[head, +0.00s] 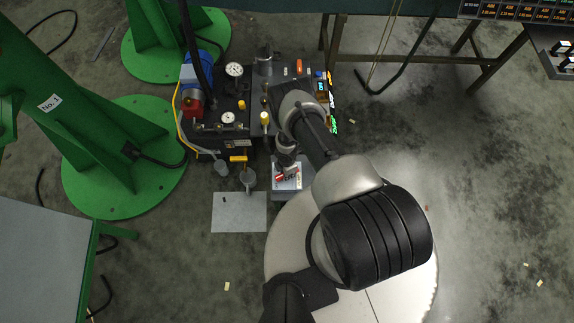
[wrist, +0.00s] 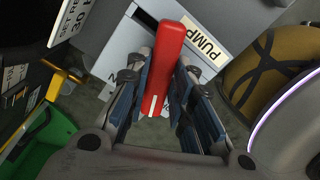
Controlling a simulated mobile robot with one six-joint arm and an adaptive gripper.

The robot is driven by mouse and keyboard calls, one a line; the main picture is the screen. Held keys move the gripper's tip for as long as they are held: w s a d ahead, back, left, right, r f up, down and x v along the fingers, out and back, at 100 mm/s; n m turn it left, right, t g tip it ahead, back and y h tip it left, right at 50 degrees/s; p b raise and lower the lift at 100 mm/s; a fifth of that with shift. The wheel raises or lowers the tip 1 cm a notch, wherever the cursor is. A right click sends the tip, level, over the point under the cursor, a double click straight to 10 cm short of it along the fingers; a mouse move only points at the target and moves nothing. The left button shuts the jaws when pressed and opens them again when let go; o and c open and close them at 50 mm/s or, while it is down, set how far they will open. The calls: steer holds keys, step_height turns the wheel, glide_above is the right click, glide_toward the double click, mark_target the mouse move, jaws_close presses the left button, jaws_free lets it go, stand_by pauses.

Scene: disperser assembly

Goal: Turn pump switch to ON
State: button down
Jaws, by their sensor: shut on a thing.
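The pump switch has a red handle (wrist: 168,55) with a white line near its lower end. It sits on a grey box with a white label reading "PUMP" (wrist: 208,45) in the wrist view. My gripper (wrist: 162,75) has its blue-padded fingers on both sides of the handle, shut on it. Another part of the label, with a letter like "N", shows left of the handle; the rest is hidden. In the head view, the box (head: 292,184) and a bit of red handle (head: 280,177) show below my gripper (head: 286,166), mostly covered by my arm.
A pump unit with gauges (head: 234,70) and a blue motor (head: 198,75) stands behind and left of the box. Green stands (head: 130,180) are at the left. A grey plate (head: 238,212) lies on the floor. The floor at right is mostly clear.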

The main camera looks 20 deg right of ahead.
steer(key=m, duration=0.4)
steer(key=shift+m, duration=0.4)
stand_by(0.4)
steer(key=c, duration=1.4)
jaws_free()
